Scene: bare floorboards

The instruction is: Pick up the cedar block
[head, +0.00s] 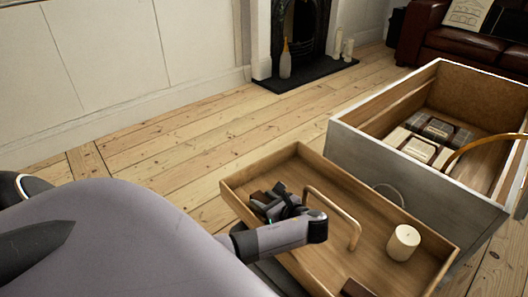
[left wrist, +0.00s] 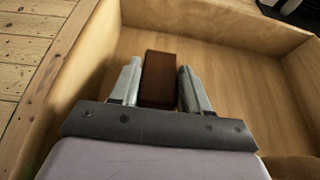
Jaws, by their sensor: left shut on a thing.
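The cedar block (left wrist: 160,78) is a reddish-brown, oblong block. In the left wrist view it stands between the two fingers of my left gripper (left wrist: 158,85), which is shut on it. In the head view my left gripper (head: 280,204) is down inside the wooden tray (head: 339,180), near its left corner. Part of the block (head: 261,198) shows beside the fingers; the rest is hidden by them. I cannot tell whether the block touches the tray floor. My right gripper is not in view.
The tray also holds a cream candle (head: 403,242) and another dark brown block (head: 355,288) at its near edge. A wooden handle (head: 335,215) arches beside my gripper. A grey drawer box (head: 420,181) with packaged items stands behind right. Floorboards (head: 170,150) at left are clear.

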